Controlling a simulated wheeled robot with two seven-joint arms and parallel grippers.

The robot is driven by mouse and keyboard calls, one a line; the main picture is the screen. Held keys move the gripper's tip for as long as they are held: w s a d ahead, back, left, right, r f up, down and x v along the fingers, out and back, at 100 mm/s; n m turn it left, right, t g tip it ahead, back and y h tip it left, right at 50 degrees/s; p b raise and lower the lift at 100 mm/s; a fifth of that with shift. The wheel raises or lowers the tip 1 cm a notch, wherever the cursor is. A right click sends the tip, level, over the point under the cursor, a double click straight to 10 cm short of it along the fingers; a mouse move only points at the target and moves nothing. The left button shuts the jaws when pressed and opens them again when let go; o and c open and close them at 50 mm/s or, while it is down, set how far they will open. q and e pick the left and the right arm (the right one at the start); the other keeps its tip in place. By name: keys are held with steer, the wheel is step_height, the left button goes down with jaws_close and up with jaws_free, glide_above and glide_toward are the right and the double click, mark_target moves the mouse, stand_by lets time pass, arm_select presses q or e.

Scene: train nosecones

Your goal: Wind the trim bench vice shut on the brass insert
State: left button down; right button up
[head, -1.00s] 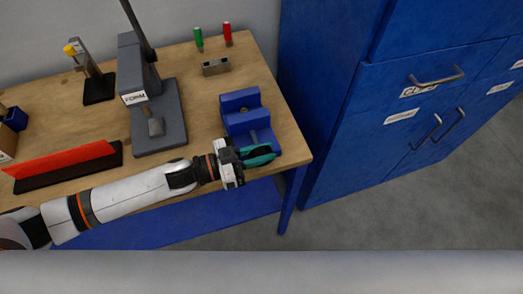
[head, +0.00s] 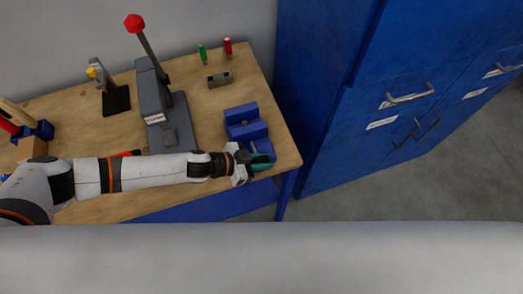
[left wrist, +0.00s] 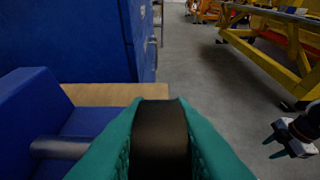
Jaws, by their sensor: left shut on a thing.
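The blue bench vice (head: 240,113) stands at the right front corner of the wooden bench, with a gap between its blue blocks. Its blue body (left wrist: 25,105) and a grey rod (left wrist: 60,148) show at the left of the left wrist view. My left gripper (head: 262,163) is at the vice's front, by the bench edge. In the left wrist view its teal fingers are shut on a black cylindrical grip (left wrist: 160,140). My right gripper (left wrist: 293,138) shows small at the right there, away from the vice; its opening is unclear. I cannot make out the brass insert.
A grey press (head: 160,105) with a red-knobbed lever stands left of the vice. A small metal block (head: 219,80) and green (head: 202,54) and red (head: 228,47) handled tools are behind. Blue cabinets (head: 370,120) stand right of the bench. Open floor lies in front of them.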

arm_select(q)
steer(key=shift+d+y+p, duration=0.1)
steer(key=shift+y+p, duration=0.4)
steer(key=shift+y, duration=0.2)
arm_select(e)
steer(key=shift+r, duration=0.9)
arm_select(q)
steer(key=c, duration=1.3)
jaws_free()
steer(key=v, duration=0.6)
steer(key=b+v, duration=0.1)
steer(key=v, duration=0.5)
steer(key=shift+w+r, duration=0.1)
steer(key=shift+w, duration=0.15)
arm_select(e)
steer(key=shift+f, duration=0.7)
arm_select(q)
steer(key=shift+d, duration=0.1)
arm_select(e)
steer(key=shift+o, duration=0.3)
